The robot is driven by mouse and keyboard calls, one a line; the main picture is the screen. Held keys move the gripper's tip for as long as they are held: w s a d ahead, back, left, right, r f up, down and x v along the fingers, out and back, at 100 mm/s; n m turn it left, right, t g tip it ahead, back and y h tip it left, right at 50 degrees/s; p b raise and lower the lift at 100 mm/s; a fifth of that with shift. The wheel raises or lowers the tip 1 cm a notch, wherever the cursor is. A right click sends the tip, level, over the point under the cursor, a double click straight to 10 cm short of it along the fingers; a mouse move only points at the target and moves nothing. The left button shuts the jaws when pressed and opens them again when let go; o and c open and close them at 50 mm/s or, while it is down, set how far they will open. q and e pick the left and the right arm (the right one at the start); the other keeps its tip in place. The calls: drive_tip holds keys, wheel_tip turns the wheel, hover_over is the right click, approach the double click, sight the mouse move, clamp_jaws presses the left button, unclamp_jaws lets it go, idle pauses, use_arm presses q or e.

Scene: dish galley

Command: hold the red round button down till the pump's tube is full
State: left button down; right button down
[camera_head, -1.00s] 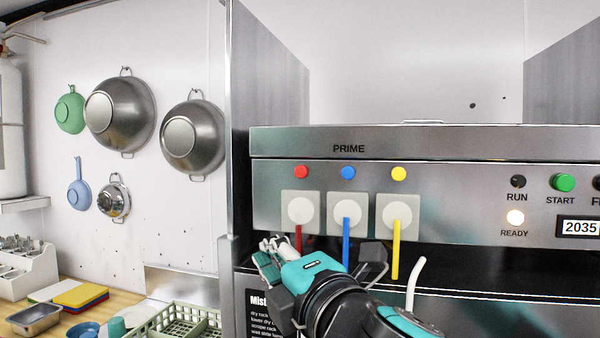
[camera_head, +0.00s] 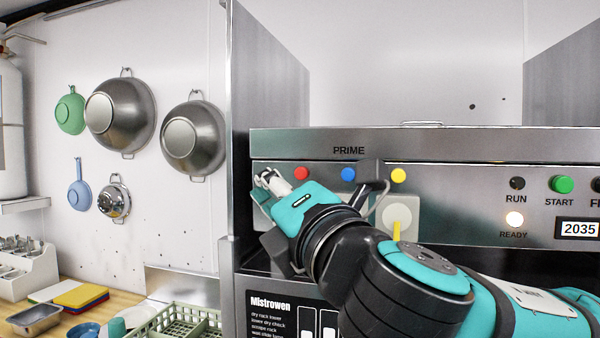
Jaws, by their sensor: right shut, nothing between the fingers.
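The red round button (camera_head: 301,174) is the leftmost of three buttons under the word PRIME on the steel machine front. My right gripper (camera_head: 266,176) is shut and empty, its tips just left of the red button in the picture. I cannot tell how far its tips are from the panel, but the button's face shows uncovered. The pump and red tube below the red button are hidden behind my right gripper and arm, so the tube's filling cannot be seen. My left gripper is not in view.
A blue button (camera_head: 348,174) and a yellow button (camera_head: 398,176) sit to the right of the red one. The yellow tube (camera_head: 396,230) shows under its pale pump (camera_head: 398,214). A green START button (camera_head: 563,184) and lit READY lamp (camera_head: 515,219) are farther right.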

drive_tip(key=shift+w+d+p, duration=0.2)
drive_tip(key=shift+w+d, duration=0.2)
drive_tip(key=shift+w, duration=0.85)
drive_tip(key=shift+w+d+p, duration=0.25)
drive_tip(key=shift+w+d, duration=0.15)
drive_tip(key=shift+w, duration=0.85)
drive_tip(key=shift+w+d+p, duration=0.2)
drive_tip(key=shift+w+d, duration=0.2)
drive_tip(key=shift+w, duration=0.85)
drive_tip(key=shift+w+d, duration=0.1)
drive_tip(key=shift+w, duration=0.25)
drive_tip(key=shift+w+d, duration=0.2)
drive_tip(key=shift+w, duration=0.25)
drive_tip(key=shift+s, duration=0.1)
drive_tip(key=shift+s+a, duration=0.25)
drive_tip(key=shift+s, duration=0.45)
drive_tip(key=shift+s+a, duration=0.1)
drive_tip(key=shift+s, duration=0.05)
drive_tip(key=s, duration=0.2)
drive_tip(key=s+a, duration=0.1)
drive_tip(key=s, duration=0.1)
drive_tip(key=shift+s+a, duration=0.2)
drive_tip(key=shift+s, duration=0.1)
